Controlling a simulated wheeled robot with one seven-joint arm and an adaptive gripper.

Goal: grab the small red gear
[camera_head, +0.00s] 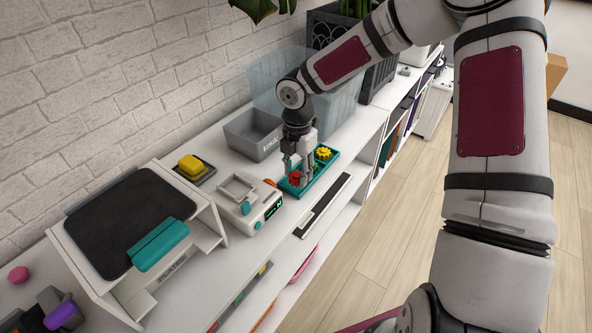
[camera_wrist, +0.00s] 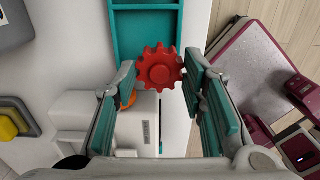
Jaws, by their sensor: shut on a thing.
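The small red gear (camera_head: 295,177) shows at the teal tray (camera_head: 289,190) on the white shelf top. In the wrist view the red gear (camera_wrist: 160,67) sits between my fingertips, its teeth and centre hub visible, overlapping the near end of the teal tray (camera_wrist: 146,38). My gripper (camera_head: 298,175) points down there and is shut on the gear, with a finger on each side; its teal-padded fingers also show in the wrist view (camera_wrist: 161,72). I cannot tell whether the gear touches the tray. A yellow gear (camera_head: 323,153) is at the tray's far end.
A white device with a lit display (camera_head: 271,208) stands close left of the tray. A grey bin (camera_head: 251,132) and a clear tub (camera_head: 262,82) stand behind. A dark strip (camera_head: 325,203) lies near the front edge.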

